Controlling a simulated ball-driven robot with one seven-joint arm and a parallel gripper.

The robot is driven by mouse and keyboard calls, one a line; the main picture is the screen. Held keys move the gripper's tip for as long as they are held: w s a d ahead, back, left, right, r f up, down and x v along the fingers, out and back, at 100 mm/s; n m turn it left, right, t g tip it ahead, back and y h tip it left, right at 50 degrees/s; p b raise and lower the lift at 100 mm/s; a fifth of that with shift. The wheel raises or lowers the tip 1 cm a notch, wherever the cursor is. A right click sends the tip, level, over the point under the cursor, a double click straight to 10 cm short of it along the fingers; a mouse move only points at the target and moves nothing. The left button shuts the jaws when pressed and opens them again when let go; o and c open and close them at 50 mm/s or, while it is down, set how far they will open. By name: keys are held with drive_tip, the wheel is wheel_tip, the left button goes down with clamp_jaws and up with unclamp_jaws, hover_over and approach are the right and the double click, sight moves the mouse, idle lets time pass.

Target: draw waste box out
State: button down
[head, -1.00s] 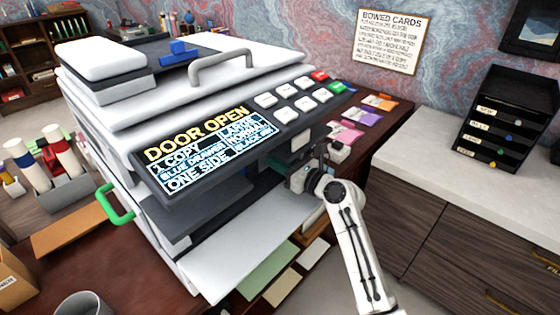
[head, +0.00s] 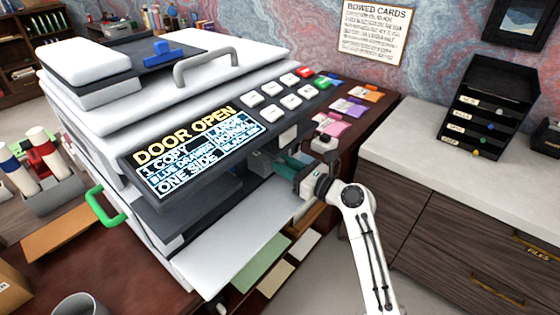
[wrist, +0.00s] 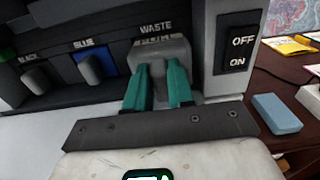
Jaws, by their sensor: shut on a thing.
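The waste box shows in the wrist view as a grey block-shaped front (wrist: 160,48) under the label WASTE, in the copier's dark open front. My gripper (wrist: 159,72) is shut on it, with one teal finger on each side of its grey grip. In the head view my gripper (head: 290,163) reaches under the right end of the copier's control panel (head: 205,150). The box itself is mostly hidden there by the panel and my gripper. The rest of the box inside the copier is hidden.
Black and blue (wrist: 90,66) cartridge grips sit left of the waste box. An OFF/ON switch (wrist: 238,50) is close on its right. A light-blue block (wrist: 277,113) lies on the desk. Paper trays (head: 235,235) jut out below my gripper. A drawer cabinet (head: 440,220) stands to the right.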

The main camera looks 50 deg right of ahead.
drive_tip(key=s+p, duration=0.6)
drive_tip(key=s, duration=1.8)
drive_tip(key=shift+s+d, duration=0.4)
idle(0.9)
